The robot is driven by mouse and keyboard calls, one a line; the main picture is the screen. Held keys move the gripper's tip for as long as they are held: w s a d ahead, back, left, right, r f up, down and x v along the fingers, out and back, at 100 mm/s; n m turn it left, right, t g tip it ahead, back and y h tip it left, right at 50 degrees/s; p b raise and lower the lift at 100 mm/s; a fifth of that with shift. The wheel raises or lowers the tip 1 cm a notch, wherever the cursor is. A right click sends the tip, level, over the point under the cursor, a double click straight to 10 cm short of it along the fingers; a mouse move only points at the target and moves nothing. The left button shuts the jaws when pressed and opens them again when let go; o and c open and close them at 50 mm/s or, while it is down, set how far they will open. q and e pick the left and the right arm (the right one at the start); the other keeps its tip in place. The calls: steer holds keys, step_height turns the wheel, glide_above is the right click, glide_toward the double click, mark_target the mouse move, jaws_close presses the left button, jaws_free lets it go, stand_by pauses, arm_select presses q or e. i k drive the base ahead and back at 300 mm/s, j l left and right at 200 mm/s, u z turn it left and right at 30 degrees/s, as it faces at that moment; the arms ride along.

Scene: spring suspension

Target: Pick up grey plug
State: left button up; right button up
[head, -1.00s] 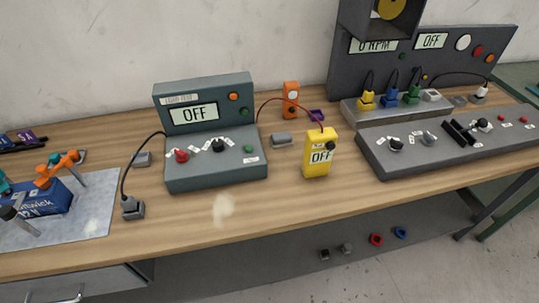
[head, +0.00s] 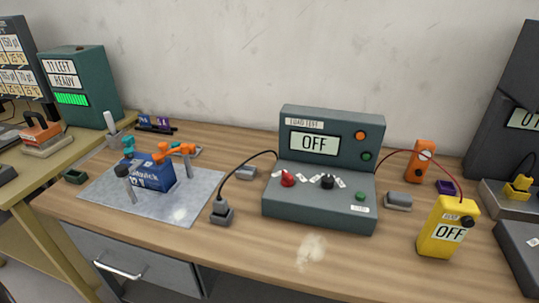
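A grey plug (head: 222,213) stands on the wooden bench in the head view, left of the load test console. A black cable rises from its top and curves right to the console (head: 318,208). The console has a red knob, a black knob and a screen reading OFF. A second small grey block (head: 245,173) lies behind the plug, near the cable. Neither of my grippers shows in the head view.
A grey mat (head: 196,205) with a blue box (head: 150,172) and orange-handled tools lies left of the plug. A yellow meter (head: 448,228) and an orange device (head: 420,160) stand at right. Bare bench (head: 255,255) lies in front of the plug.

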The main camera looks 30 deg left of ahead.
mark_target(220, 207)
steer(key=u, duration=1.3)
